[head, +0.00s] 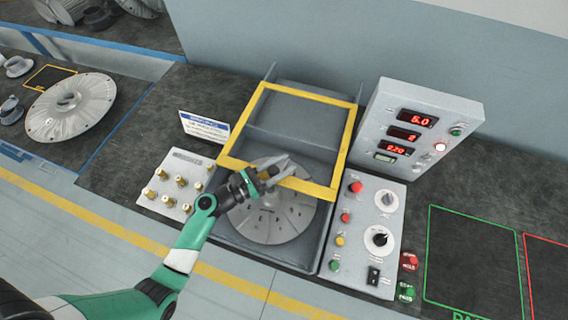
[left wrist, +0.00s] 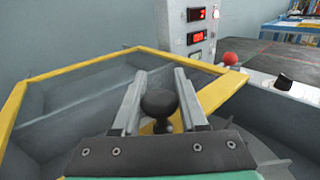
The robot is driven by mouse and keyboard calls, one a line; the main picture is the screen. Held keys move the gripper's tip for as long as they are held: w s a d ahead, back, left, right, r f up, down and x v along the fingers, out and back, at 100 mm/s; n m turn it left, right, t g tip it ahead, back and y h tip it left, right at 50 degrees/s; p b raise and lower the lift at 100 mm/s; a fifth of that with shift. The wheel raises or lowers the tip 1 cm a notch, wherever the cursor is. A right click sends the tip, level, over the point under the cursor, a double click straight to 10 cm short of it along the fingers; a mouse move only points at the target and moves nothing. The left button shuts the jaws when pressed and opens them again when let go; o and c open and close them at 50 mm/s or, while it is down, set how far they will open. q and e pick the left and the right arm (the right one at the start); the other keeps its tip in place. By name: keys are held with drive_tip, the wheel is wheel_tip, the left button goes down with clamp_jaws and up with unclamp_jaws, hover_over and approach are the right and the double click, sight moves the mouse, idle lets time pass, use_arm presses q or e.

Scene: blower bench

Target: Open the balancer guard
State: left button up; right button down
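The balancer guard (head: 349,137) is a clear panel in a yellow frame, over the grey balancer housing. In the head view its front bar crosses above the finned disc (head: 268,222), and the front part of the disc shows outside the frame. My left gripper (head: 279,172) is at the middle of that front bar. In the left wrist view its fingers (left wrist: 160,83) flank a round black knob (left wrist: 159,103) on the guard's yellow bar (left wrist: 222,92); the knob fills the gap between them. The lower knob is partly hidden by the gripper body. My right gripper is not in view.
A control box with red displays (head: 417,119) and a button panel (head: 365,225) stand right of the housing. A plate of brass fittings (head: 176,183) and a small sign (head: 204,127) are at its left. A green-outlined area (head: 470,265) at the right is empty.

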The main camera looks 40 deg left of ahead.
use_arm(q)
clamp_jaws()
idle(1.0)
